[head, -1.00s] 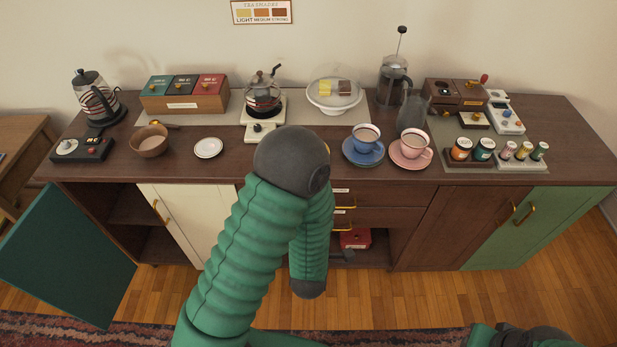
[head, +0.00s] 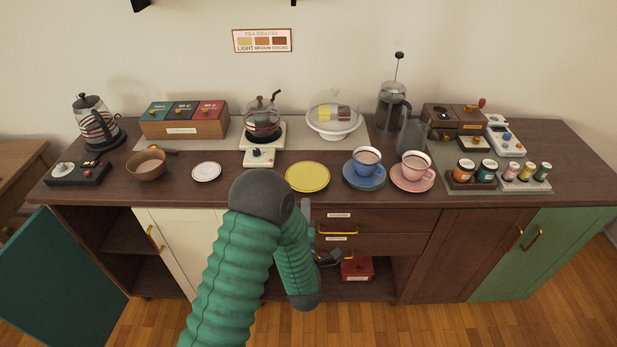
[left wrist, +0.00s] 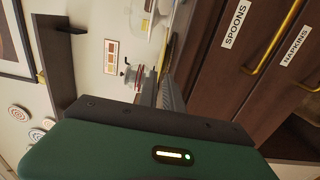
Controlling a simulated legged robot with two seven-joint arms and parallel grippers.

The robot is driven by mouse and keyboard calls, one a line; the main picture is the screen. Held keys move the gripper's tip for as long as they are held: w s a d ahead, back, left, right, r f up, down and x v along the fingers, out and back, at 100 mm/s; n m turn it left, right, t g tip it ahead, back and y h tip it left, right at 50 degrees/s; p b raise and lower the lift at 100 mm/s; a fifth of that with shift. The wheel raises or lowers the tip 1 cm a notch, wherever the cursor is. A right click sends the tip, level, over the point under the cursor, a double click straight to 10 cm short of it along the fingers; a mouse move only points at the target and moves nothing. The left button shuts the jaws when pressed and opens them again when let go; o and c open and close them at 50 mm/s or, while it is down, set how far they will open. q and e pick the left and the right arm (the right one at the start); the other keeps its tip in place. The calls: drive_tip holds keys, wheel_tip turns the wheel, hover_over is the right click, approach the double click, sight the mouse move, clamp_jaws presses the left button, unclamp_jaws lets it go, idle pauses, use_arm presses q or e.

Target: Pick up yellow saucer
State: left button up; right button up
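The yellow saucer (head: 307,177) lies flat on the wooden counter (head: 222,194), near the front edge, in the head view. It sits between the white saucer and the blue cup. My left gripper (head: 316,232) is low in front of the counter edge, just below the yellow saucer and apart from it. My forearm partly hides it. In the left wrist view its two fingers (left wrist: 162,90) point toward the counter edge with a narrow gap and nothing clearly held between them. My right gripper is not in view.
A white saucer (head: 206,171) and a bowl (head: 146,165) stand left; a blue cup (head: 366,160) and a pink cup (head: 415,164) stand right. A burner with a pot (head: 263,124) is behind. Drawers with brass handles (head: 337,231) are below. A green door (head: 62,271) hangs open left.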

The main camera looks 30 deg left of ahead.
sight(306, 192)
use_arm(q)
drive_tip(key=x, duration=0.5)
drive_tip(key=shift+a+f, duration=0.1)
drive_tip(key=shift+f, duration=0.05)
clamp_jaws()
idle(1.0)
idle(0.4)
